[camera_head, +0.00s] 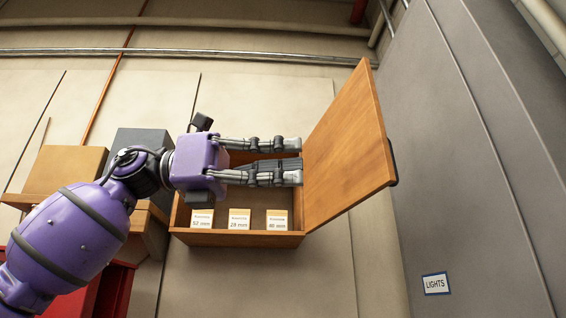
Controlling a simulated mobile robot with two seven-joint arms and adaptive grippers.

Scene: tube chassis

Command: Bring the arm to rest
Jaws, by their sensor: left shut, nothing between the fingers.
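My left arm comes in from the left, with a purple forearm and wrist. Its left gripper (299,161) points right and is shut, with nothing held. It sits in front of the upper part of an open wooden wall cabinet (240,239) and hides part of its inside. I cannot tell how far the fingers are from the cabinet. The cabinet door (346,145) is swung wide open to the right, beyond the fingertips, with a dark handle on its outer edge. My right gripper is not in view.
Three small labelled boxes (239,219) stand in the cabinet's bottom. A cardboard box (70,168) and a grey box (140,142) sit on a shelf behind my arm. A large grey panel (445,150) with a LIGHTS sign (436,284) stands at right. Pipes run along the top.

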